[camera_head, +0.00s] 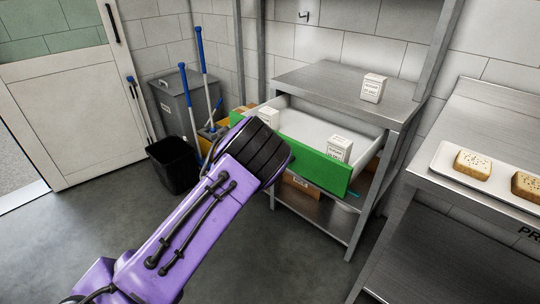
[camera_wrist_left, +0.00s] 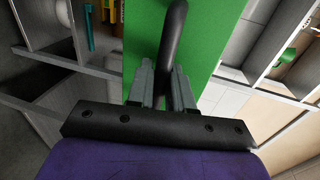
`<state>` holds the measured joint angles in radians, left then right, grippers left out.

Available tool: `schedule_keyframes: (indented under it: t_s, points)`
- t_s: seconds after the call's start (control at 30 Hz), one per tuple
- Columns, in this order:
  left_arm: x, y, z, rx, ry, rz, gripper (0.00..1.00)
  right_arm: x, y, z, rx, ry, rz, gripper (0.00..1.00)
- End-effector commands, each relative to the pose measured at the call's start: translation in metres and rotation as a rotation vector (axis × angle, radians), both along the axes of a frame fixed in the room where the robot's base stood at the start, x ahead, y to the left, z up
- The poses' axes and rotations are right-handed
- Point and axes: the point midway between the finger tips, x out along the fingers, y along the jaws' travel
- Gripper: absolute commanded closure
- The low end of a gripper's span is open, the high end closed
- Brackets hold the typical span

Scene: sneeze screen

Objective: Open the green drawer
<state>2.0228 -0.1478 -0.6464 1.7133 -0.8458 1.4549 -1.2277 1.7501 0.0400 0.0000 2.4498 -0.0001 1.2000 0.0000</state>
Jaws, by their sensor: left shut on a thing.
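The green drawer (camera_head: 322,168) stands pulled out from under a steel table in the head view, with its pale inside showing. Its green front (camera_wrist_left: 205,30) fills the upper middle of the left wrist view. A dark bar handle (camera_wrist_left: 174,38) runs along that front. My left gripper (camera_wrist_left: 164,84) has its two fingers on either side of the handle and is shut on it. In the head view my purple left arm and black wrist cover the drawer's left part, and the fingers are hidden. My right gripper is not in view.
White boxes (camera_head: 339,149) (camera_head: 268,117) sit in the drawer, and another box (camera_head: 373,88) stands on the steel table (camera_head: 330,84). A counter with a bread tray (camera_head: 495,181) is at right. A black bin (camera_head: 173,166) stands left. The floor in front is clear.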

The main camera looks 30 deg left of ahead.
Motion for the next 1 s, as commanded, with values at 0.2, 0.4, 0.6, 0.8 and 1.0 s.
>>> schedule_keyframes:
  t_s: [0.2,0.4,0.6,0.8,1.0]
  points:
    - [0.000,-0.001,-0.001,0.000,0.002,-0.001,0.64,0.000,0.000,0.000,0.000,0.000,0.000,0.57]
    - [0.000,0.000,0.000,0.000,0.001,0.000,0.64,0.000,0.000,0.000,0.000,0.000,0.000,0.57]
    - [-0.013,0.002,0.001,0.000,0.002,0.002,0.64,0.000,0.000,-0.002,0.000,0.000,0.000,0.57]
    - [-0.060,0.009,0.010,0.000,0.003,0.003,0.64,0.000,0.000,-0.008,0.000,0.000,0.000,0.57]
    - [-0.094,0.014,0.018,0.001,0.002,0.000,0.64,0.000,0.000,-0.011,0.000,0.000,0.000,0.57]
